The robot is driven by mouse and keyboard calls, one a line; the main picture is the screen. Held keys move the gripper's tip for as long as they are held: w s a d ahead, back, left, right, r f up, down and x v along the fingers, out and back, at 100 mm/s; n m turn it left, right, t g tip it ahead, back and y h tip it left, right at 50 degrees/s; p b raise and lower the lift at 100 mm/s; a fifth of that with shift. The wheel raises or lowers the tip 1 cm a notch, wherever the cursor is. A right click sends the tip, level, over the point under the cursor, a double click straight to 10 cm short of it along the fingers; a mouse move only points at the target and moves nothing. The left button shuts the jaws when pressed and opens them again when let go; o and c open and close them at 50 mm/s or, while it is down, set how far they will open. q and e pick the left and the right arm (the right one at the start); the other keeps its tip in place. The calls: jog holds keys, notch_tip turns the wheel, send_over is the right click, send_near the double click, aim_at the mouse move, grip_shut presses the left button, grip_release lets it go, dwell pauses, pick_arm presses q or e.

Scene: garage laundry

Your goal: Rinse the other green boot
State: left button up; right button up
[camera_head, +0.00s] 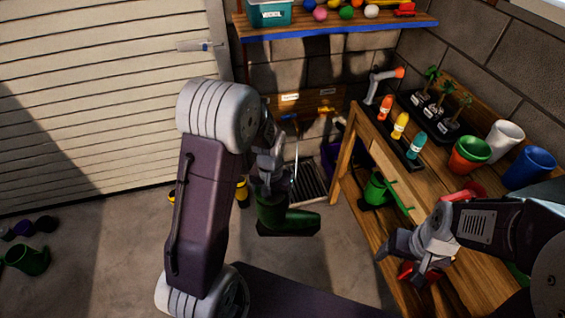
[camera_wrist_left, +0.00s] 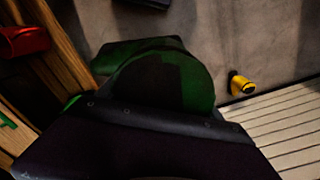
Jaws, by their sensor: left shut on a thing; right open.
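A green boot (camera_head: 285,217) with a dark sole hangs upright, toe to the right, below my left gripper (camera_head: 268,172) in the middle of the head view. My left gripper is shut on its upper part; the fingertips are partly hidden. In the left wrist view the boot (camera_wrist_left: 150,70) shows dark and close, partly covered by my wrist. Another green boot-like thing (camera_head: 28,260) lies on the floor at far left. A dark floor grate (camera_head: 308,183) is behind the held boot. My right gripper (camera_head: 412,262) is open beside the bench's front edge.
The wooden bench (camera_head: 440,165) on the right holds bottles (camera_head: 399,125), seedlings and pots. A green watering can (camera_head: 376,189) stands beneath it. A yellow-handled tap (camera_head: 326,110) is on the back wall.

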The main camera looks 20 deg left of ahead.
pick_arm(q)
jog(key=shift+d, duration=0.15)
jog(key=shift+s+d, duration=0.1)
jog(key=shift+d, duration=0.4)
jog(key=shift+a+p, duration=0.15)
jog(key=shift+p, duration=0.15)
jog(key=shift+a, duration=0.5)
jog(key=s+a, duration=0.1)
jog(key=s, duration=0.6)
jog(key=shift+s+a, duration=0.15)
jog(key=shift+s, duration=0.25)
dwell(1.2)
